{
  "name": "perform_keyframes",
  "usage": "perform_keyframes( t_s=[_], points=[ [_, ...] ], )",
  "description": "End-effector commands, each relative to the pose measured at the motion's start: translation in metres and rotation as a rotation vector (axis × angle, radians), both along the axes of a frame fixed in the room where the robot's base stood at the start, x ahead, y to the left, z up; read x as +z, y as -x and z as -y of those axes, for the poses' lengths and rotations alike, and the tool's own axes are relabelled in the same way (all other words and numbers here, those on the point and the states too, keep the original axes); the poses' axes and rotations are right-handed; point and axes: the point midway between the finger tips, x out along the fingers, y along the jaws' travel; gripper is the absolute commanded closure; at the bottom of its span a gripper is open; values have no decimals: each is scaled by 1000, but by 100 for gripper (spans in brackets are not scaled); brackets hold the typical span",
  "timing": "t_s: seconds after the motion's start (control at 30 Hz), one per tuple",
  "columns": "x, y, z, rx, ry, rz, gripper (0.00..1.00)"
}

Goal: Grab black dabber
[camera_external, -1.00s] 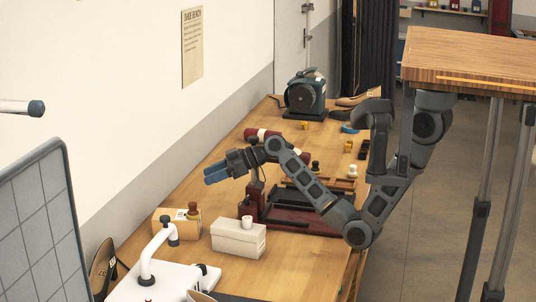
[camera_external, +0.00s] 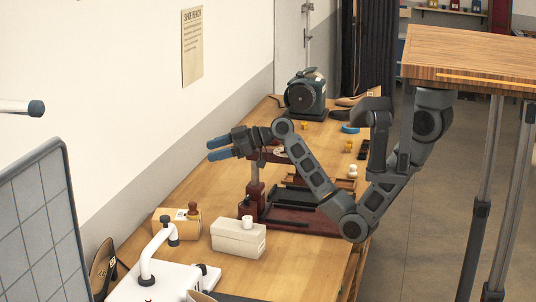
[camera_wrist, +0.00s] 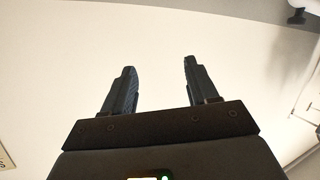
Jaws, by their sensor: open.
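My gripper (camera_external: 209,150) is open and empty, raised above the workbench and pointing left toward the wall. In the wrist view the two fingers (camera_wrist: 159,66) stand apart with only pale wall between and beyond them. I cannot make out a black dabber for certain now; my arm covers the part of the bench where a small dark-topped piece stood earlier. A brown-handled dabber (camera_external: 193,209) stands on the tan box (camera_external: 163,226) at the near left. A white-topped piece (camera_external: 353,170) stands near the bench's right edge.
A dark red press stand (camera_external: 252,204) with a post rises below my forearm. A white box (camera_external: 238,241) with a white knob sits in front. The bench (camera_external: 200,270) has bare wood along the wall side.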

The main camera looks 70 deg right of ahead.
Motion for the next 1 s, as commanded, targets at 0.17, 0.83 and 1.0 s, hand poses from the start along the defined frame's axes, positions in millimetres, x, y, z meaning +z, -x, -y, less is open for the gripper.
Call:
perform_keyframes(
  t_s=[0.17, 0.83, 1.0],
  points=[
    [70, 11, 73, -132, 88, 166, 42],
    [18, 80, 388, -785, -1049, -12, 42],
    [-37, 107, 440, -900, -1582, -155, 42]
  ],
)
